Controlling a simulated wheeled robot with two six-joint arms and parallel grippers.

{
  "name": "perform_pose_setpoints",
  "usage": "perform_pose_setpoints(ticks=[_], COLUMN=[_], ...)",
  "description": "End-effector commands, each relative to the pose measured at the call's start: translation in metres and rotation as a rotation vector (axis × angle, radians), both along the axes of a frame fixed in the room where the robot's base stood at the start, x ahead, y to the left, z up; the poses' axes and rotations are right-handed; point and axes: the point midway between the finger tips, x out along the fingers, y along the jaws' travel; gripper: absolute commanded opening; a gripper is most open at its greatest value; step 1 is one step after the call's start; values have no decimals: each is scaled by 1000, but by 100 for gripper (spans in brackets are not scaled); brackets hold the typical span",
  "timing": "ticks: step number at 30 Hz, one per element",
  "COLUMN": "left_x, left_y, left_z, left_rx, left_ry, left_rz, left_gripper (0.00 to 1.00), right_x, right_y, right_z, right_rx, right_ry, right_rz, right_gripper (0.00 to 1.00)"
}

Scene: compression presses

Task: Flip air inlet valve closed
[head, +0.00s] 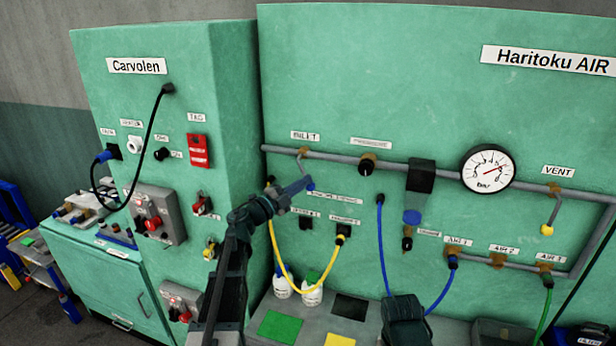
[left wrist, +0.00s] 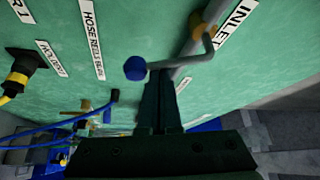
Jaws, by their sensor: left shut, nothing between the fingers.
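The inlet valve sits on the grey pipe under the inlet label, at the upper left of the right-hand green panel. Its bent grey lever (head: 303,165) hangs down across the pipe's line and ends in a blue knob (head: 310,185). In the left wrist view the lever (left wrist: 185,60) and blue knob (left wrist: 135,68) lie just beyond the fingertips. My left gripper (head: 302,185) is shut and empty, its tips right beside the lever near the knob. I cannot tell whether they touch.
A yellow hose (head: 277,262) loops close to my left arm. A blue hose (head: 382,245) hangs to the right. The pressure gauge (head: 487,168) and vent valve (head: 549,215) are further right. White bottles (head: 312,292) stand on the grey ledge below.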

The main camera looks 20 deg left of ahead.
Motion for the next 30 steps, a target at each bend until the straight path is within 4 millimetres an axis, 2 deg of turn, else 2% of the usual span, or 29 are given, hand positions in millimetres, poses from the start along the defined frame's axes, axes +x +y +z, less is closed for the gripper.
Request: perform_pose_setpoints(ticks=[3,11,30], left_x=[1,1,1], left_y=[7,17,25], left_z=[1,-4,-7], left_rx=[99,255,268], left_ry=[-3,-8,-9], left_rz=[1,1,1], left_gripper=[0,0,0], right_x=[0,0,0], right_y=[0,0,0], right_z=[12,24,22], right_rx=[0,0,0], right_ry=[0,1,1], right_rz=[-1,0,0], right_gripper=[50,50,50])
